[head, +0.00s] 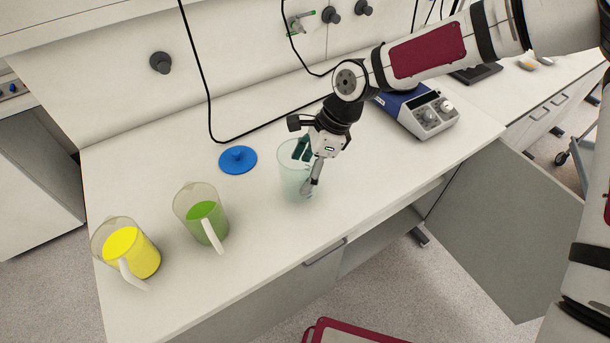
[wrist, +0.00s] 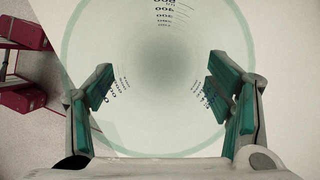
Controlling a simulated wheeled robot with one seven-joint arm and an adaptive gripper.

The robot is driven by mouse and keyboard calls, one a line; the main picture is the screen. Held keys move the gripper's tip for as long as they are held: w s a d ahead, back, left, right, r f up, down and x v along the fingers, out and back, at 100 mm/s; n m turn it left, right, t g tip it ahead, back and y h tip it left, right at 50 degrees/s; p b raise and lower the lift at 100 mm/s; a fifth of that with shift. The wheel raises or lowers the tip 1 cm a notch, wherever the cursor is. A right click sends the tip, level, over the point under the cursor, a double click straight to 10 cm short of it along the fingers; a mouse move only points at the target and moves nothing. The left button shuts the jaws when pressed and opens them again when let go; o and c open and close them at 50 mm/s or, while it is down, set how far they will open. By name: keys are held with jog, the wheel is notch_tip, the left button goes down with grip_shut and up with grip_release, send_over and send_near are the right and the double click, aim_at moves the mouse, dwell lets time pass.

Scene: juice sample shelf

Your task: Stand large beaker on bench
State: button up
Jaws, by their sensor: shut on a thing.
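The large beaker (head: 291,186) is clear, pale and empty, with dark graduation marks inside it in the wrist view (wrist: 160,75). It is upright at the bench (head: 365,185), right of the green jug; whether its base touches the top I cannot tell. My gripper (head: 307,168) reaches down from the upper right and is shut on the beaker. In the wrist view its two green-padded fingers (wrist: 165,98) are on either side of the beaker wall. The beaker's far lower side is partly hidden by my finger in the head view.
A jug of green liquid (head: 206,220) and a jug of yellow liquid (head: 131,254) stand at the left. A blue and white instrument (head: 420,110) stands at the right. Bench space between the beaker and the front edge is clear.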

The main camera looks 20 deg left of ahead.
jog(key=shift+f, duration=1.3)
jog(key=shift+s+f, duration=0.1)
jog(key=o, duration=1.4)
jog(key=v, duration=1.2)
